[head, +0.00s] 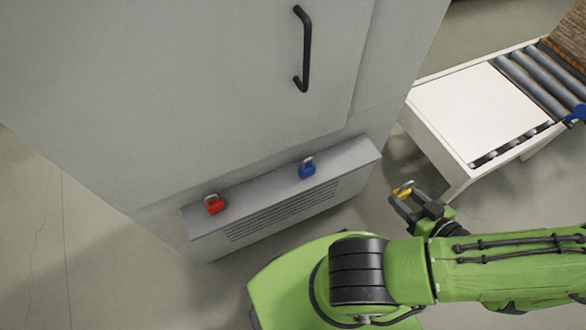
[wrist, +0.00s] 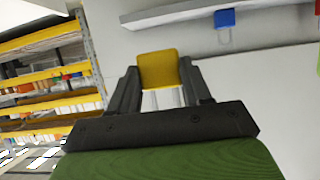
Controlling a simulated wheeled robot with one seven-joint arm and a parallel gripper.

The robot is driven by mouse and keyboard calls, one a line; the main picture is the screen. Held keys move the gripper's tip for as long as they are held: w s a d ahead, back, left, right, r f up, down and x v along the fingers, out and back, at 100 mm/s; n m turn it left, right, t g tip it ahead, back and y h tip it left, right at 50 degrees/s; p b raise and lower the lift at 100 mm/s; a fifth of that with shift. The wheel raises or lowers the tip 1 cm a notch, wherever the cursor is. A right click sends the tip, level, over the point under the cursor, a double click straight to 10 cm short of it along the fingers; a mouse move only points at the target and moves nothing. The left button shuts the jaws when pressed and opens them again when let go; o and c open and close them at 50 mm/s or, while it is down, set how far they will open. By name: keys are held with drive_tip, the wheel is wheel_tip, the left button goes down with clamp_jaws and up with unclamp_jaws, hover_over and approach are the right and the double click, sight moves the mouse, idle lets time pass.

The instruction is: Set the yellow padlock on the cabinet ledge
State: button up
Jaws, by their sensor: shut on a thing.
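The yellow padlock (head: 402,190) is held between the fingers of my gripper (head: 408,201), to the right of the cabinet in the head view. In the wrist view the padlock (wrist: 159,70) shows its yellow body between both dark fingers (wrist: 158,88), with its pale shackle towards the palm. The cabinet ledge (head: 262,190) is a grey vented step along the cabinet's foot. It also shows at the top of the wrist view (wrist: 180,14). My gripper is apart from the ledge, off its right end.
A red padlock (head: 215,205) stands near the ledge's left end, and a blue padlock (head: 307,169) stands right of its middle. The ledge top is bare between them and right of the blue one. A white-topped roller conveyor (head: 480,110) stands behind my gripper.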

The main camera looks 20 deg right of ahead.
drive_tip(key=shift+r, duration=0.15)
drive_tip(key=shift+w, duration=0.4)
drive_tip(key=b, duration=0.2)
hover_over(356, 159)
wheel_tip(356, 159, down, 2)
drive_tip(key=shift+s+f, duration=0.1)
drive_tip(key=shift+f, duration=0.1)
drive_tip(key=shift+f+b, duration=0.7)
drive_tip(key=shift+f, duration=1.6)
drive_tip(key=shift+f, duration=0.15)
drive_tip(key=o, duration=1.1)
